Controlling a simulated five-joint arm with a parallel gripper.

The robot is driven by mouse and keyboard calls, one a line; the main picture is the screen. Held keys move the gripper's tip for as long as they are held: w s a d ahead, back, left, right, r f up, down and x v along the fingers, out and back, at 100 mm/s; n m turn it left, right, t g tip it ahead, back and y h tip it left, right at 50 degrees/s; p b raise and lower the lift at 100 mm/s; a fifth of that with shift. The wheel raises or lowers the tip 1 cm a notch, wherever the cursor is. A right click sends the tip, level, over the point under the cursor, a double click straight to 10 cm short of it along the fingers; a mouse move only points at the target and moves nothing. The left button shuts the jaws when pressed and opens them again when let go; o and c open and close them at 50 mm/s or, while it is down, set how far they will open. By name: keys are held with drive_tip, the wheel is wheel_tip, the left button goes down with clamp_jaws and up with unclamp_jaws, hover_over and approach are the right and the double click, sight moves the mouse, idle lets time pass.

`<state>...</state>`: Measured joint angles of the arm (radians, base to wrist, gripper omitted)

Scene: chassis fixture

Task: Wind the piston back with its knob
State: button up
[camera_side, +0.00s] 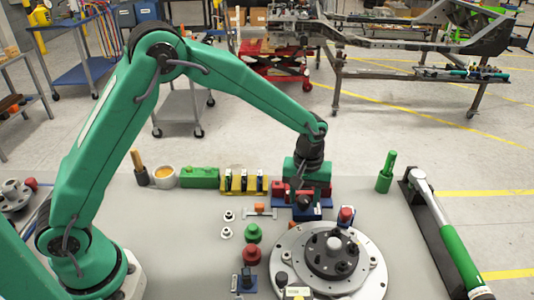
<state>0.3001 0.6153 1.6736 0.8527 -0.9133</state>
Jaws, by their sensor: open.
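My gripper (304,188) points down at the back middle of the grey bench, behind the round silver hub. It is open. Its fingers are small and partly lost against the parts below, so I cannot tell if they touch anything. Right under it is a red fixture (279,193) on a blue base (312,214). A dark round part (303,202), which looks like the piston's knob, shows at the front of this fixture. The piston itself is not clearly visible; the gripper hides part of the fixture.
The silver hub (372,276) with studs stands in front. Green (253,233) and red (252,254) knobs sit left of the hub. A yellow rack (234,187) is behind left. A green-handled torque wrench (455,245) lies right.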

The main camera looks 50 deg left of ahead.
sight(305, 199)
drive_tip(key=n, duration=0.5)
drive_tip(key=shift+n, duration=0.4)
drive_tip(key=n, duration=0.5)
wheel_tip(305, 199, up, 8)
drive_tip(key=shift+r, duration=0.1)
drive_tip(key=s+a+r+m+t, duration=0.2)
drive_tip(key=s+a+r+m, duration=0.4)
drive_tip(key=s, duration=0.3)
drive_tip(key=s+a+r+m+t, duration=0.2)
drive_tip(key=s+a+r+m, duration=0.4)
drive_tip(key=s, duration=0.3)
drive_tip(key=shift+s+a+r+m, duration=0.25)
drive_tip(key=shift+r+m, duration=0.3)
drive_tip(key=shift+m, duration=0.15)
idle(0.5)
drive_tip(key=shift+s, duration=0.15)
idle(0.3)
drive_tip(key=s+a+f+m+t, duration=0.1)
drive_tip(key=s+a+m, duration=0.1)
drive_tip(key=s+m, duration=0.2)
drive_tip(key=shift+s+t, duration=0.3)
drive_tip(key=shift+s, duration=0.75)
